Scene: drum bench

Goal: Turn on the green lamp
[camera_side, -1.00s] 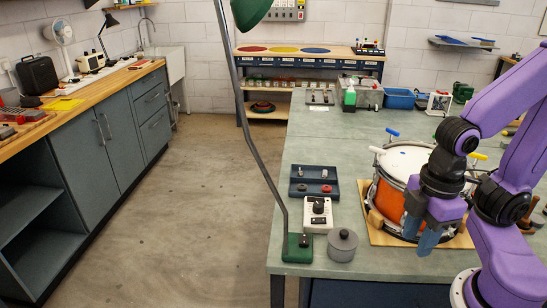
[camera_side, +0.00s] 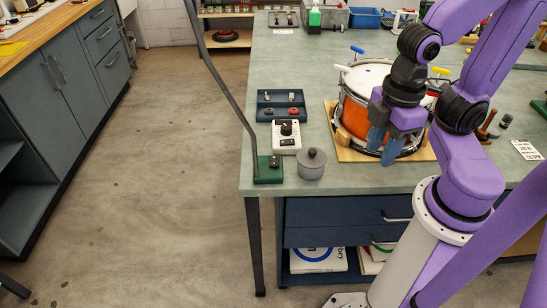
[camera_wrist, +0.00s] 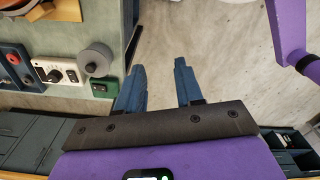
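The green lamp's base (camera_side: 268,176) stands at the front left corner of the bench in the side view, with a small dark switch (camera_side: 274,161) on it. A grey pole (camera_side: 232,100) rises from it; the lamp head is out of frame, so I cannot tell if it is lit. The green base (camera_wrist: 104,88) also shows in the wrist view, left of my gripper (camera_wrist: 160,66). My gripper (camera_side: 383,145) is open and empty, blue fingers apart, in front of the drum and well to the right of the lamp base.
A grey lidded pot (camera_side: 311,165) stands right beside the lamp base, with a white dial box (camera_side: 286,138) and a blue tray (camera_side: 281,112) behind. An orange drum (camera_side: 354,115) sits on a wooden board near my gripper. The bench's front strip between pot and board is clear.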

